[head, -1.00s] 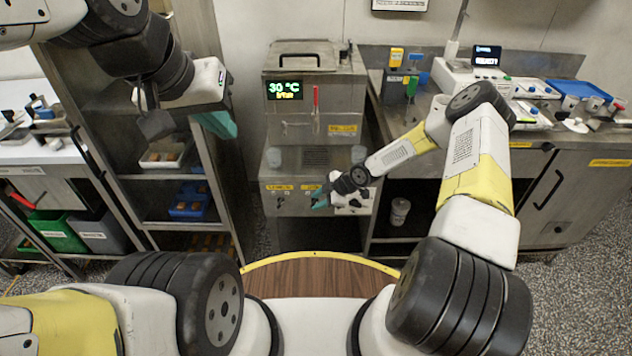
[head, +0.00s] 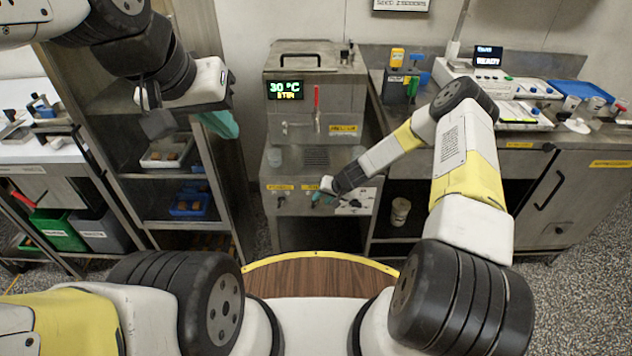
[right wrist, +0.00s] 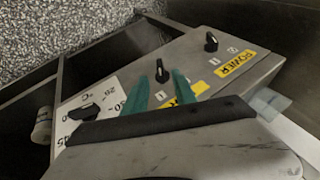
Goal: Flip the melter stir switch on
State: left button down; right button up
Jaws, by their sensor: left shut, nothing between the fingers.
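The melter (head: 318,120) is a steel machine with a lit display (head: 285,90) reading 30 °C above a short yellow line that looks like STIR. The right wrist view shows its panel: a black power knob (right wrist: 211,41), the black stir switch (right wrist: 162,72) in the middle, and a temperature dial (right wrist: 83,112). My right gripper (right wrist: 160,78) has its teal fingers apart, with the stir switch between or just beyond the tips; contact is unclear. One finger partly covers the switch's yellow label. In the head view my right gripper (head: 318,197) is at the panel. My left gripper (head: 222,125) is shut and empty, by the rack.
A steel rack (head: 215,175) with trays stands left of the melter. A counter (head: 520,143) with a scale-like device (head: 487,75) and a blue tray (head: 585,92) is on the right. Green and grey bins (head: 58,230) sit lower left.

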aim_at(317, 202)
jog(key=x, duration=0.6)
jog(key=shift+f, duration=0.1)
jog(key=shift+c, duration=0.4)
grip_shut()
